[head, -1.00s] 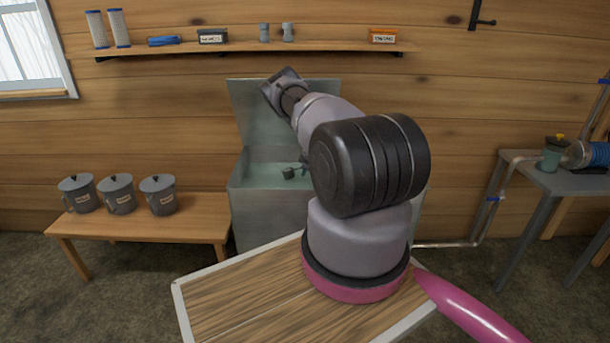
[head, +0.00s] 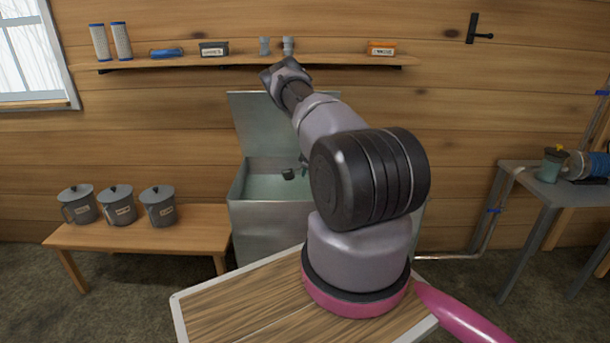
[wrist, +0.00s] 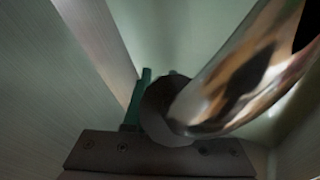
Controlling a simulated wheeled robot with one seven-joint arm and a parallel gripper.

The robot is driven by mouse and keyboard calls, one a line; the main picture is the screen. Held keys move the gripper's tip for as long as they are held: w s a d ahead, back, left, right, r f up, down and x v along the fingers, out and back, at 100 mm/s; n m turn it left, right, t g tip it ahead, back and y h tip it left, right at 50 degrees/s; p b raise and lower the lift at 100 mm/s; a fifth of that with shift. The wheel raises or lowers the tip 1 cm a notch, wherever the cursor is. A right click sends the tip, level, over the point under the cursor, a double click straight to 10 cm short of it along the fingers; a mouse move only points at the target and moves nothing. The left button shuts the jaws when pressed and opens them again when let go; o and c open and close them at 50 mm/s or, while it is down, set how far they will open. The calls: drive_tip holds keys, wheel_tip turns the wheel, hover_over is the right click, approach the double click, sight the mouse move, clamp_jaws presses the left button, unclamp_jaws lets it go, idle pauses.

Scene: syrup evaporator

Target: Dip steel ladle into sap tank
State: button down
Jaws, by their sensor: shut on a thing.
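The sap tank (head: 264,226) is an open grey metal box in the middle of the head view, its lid (head: 262,125) raised against the wall. Its inside is pale green. In the wrist view, a shiny curved steel piece, part of the steel ladle (wrist: 240,75), runs from the middle to the upper right. My gripper (wrist: 158,98) is shut on the ladle, with its green fingers partly hidden by a dark round part. A tank wall (wrist: 50,75) rises close on the left. In the head view, my arm hides most of the gripper and ladle; a small dark piece (head: 288,174) shows inside the tank opening.
A bench (head: 195,235) with several lidded grey mugs stands left of the tank. A wall shelf (head: 250,62) with small boxes runs above it. A grey table (head: 560,187) with a pipe stands at the right.

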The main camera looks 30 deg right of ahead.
wheel_tip(320, 180, up, 12)
idle(1.3)
drive_tip(key=shift+s, duration=0.1)
idle(0.5)
